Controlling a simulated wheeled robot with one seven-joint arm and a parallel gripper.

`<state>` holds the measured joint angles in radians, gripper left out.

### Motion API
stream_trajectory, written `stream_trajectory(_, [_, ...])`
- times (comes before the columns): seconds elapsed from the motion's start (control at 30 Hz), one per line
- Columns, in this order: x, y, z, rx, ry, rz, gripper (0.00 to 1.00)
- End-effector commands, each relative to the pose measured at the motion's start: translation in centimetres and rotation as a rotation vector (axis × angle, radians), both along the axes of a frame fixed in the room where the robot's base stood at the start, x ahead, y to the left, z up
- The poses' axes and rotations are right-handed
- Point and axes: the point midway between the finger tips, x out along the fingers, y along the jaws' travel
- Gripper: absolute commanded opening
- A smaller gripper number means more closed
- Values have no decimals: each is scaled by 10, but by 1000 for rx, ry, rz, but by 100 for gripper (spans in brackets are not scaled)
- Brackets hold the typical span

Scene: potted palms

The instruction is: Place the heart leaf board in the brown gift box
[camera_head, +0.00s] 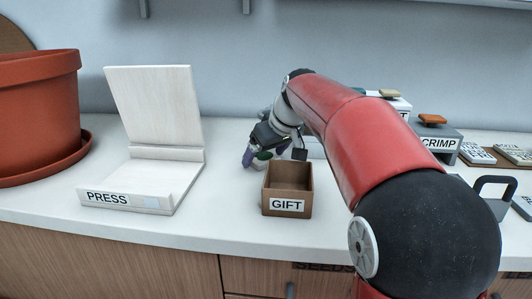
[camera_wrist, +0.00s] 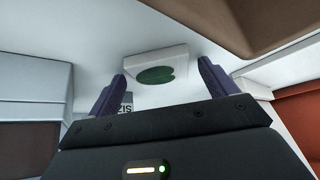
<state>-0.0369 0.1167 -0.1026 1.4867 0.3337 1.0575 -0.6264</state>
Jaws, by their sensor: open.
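The heart leaf board is a small pale block with a dark green leaf on its face; in the wrist view the board (camera_wrist: 182,58) lies just beyond and between my fingertips. The brown gift box (camera_head: 287,188), labelled GIFT, stands open-topped in front of my gripper and looks empty.
A white PRESS stand (camera_head: 150,165) and a terracotta pot (camera_head: 40,115) stand to the left. A grey CRIMP block (camera_head: 437,140) and trays (camera_head: 485,155) are on the right. My arm hides part of the counter (camera_head: 225,225). The wall is close behind.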

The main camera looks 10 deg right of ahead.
Motion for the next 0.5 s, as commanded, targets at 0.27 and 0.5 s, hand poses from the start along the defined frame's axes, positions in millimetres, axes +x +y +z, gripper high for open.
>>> stream_trajectory(0.27, [-19, -11, 39, 0, -6, -2, 85])
stream_trajectory(0.5, [-44, -23, 81, 0, -4, -2, 85])
